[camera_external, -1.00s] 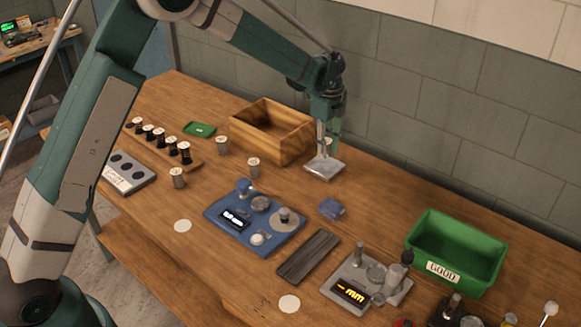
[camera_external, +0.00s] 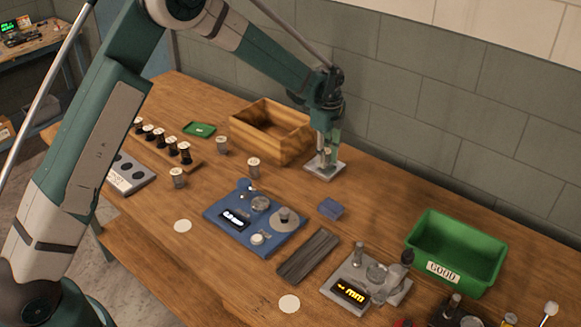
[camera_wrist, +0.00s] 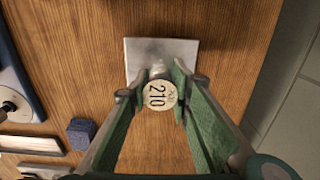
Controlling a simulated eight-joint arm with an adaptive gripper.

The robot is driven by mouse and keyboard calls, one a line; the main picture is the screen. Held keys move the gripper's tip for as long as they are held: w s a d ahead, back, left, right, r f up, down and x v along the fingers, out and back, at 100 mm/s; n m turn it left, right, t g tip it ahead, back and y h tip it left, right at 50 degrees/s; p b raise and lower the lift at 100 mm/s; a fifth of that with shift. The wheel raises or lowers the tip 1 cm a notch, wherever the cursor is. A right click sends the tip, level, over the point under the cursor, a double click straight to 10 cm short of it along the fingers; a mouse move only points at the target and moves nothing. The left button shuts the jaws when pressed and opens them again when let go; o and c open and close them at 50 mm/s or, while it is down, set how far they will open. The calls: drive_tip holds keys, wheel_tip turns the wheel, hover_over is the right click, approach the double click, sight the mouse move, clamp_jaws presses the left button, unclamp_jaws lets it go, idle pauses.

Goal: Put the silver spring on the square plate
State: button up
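The square plate (camera_external: 334,172) is a light grey metal square on the table beside the wooden box, and it fills the upper middle of the wrist view (camera_wrist: 140,57). My gripper (camera_external: 326,158) points straight down over it. In the wrist view my fingers (camera_wrist: 160,94) stand on both sides of the silver spring (camera_wrist: 159,96), seen from above as a round pale top marked "210", and look shut on it. The spring appears upright, low over the plate. Whether its bottom touches the plate is hidden.
The wooden box (camera_external: 250,141) is just left of the plate. A blue device (camera_external: 240,240), small blue block (camera_external: 331,208) and green bin (camera_external: 430,273) stand in front and to the right. Several labelled cylinders stand to the left. The table right of the plate is clear.

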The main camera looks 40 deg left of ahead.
drive_tip(key=o, duration=0.4)
drive_tip(key=shift+c, duration=0.2)
drive_tip(key=shift+r, duration=0.2)
wheel_tip(320, 180, up, 12)
idle(0.4)
idle(0.6)
